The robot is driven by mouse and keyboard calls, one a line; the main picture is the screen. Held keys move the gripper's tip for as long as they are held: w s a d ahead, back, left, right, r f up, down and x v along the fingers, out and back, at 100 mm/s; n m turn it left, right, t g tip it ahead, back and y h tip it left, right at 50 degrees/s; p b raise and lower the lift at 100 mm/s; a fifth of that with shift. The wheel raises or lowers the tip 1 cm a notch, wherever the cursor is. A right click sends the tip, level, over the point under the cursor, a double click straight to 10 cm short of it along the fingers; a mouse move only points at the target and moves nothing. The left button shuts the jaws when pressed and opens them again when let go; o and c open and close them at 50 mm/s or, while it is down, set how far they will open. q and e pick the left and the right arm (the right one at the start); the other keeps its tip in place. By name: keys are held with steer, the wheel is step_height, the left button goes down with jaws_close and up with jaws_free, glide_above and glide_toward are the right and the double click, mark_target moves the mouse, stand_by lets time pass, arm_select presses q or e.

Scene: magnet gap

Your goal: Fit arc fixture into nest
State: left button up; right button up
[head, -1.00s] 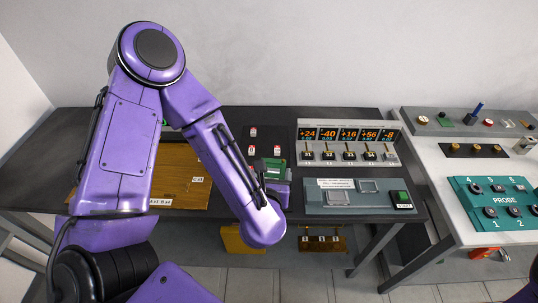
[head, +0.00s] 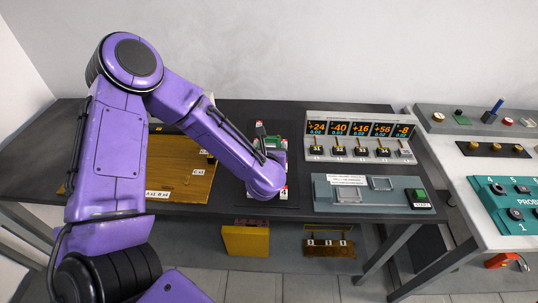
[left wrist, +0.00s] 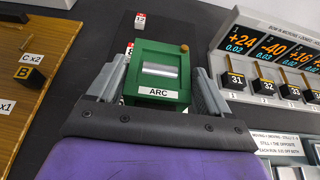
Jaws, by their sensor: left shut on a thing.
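The arc fixture (left wrist: 160,75) is a green block with a silvery window and an "ARC" label. In the left wrist view it sits between the two fingers of my left gripper (left wrist: 163,84), which is shut on it. In the head view the green fixture (head: 274,143) shows behind my left wrist, above the dark board. The board (left wrist: 186,40) carries numbered tags, with "12" (left wrist: 139,18) beyond the fixture and "8" (left wrist: 130,48) partly hidden beside it. No nest can be made out for sure; the fixture and hand cover part of the board. My right gripper is out of view.
A wooden board (head: 178,187) with labelled parts lies left. Numeric displays (head: 360,129) with black blocks stand right, behind a grey panel (head: 332,201) with a green START button (head: 418,197). A teal PROBE panel (head: 512,203) is on the far-right table.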

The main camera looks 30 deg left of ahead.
arm_select(q)
steer(key=shift+w+a+f, duration=0.15)
steer(key=shift+w+f, duration=0.15)
steer(key=shift+w+a+f+p, duration=0.15)
steer(key=shift+f+p, duration=0.15)
steer(key=shift+f, duration=0.65)
steer(key=shift+w+f+p, duration=0.1)
steer(key=shift+f+p, duration=0.15)
steer(key=shift+f, duration=0.7)
steer(key=shift+s, duration=0.1)
steer(key=o, duration=1.4)
steer(key=shift+f, duration=0.1)
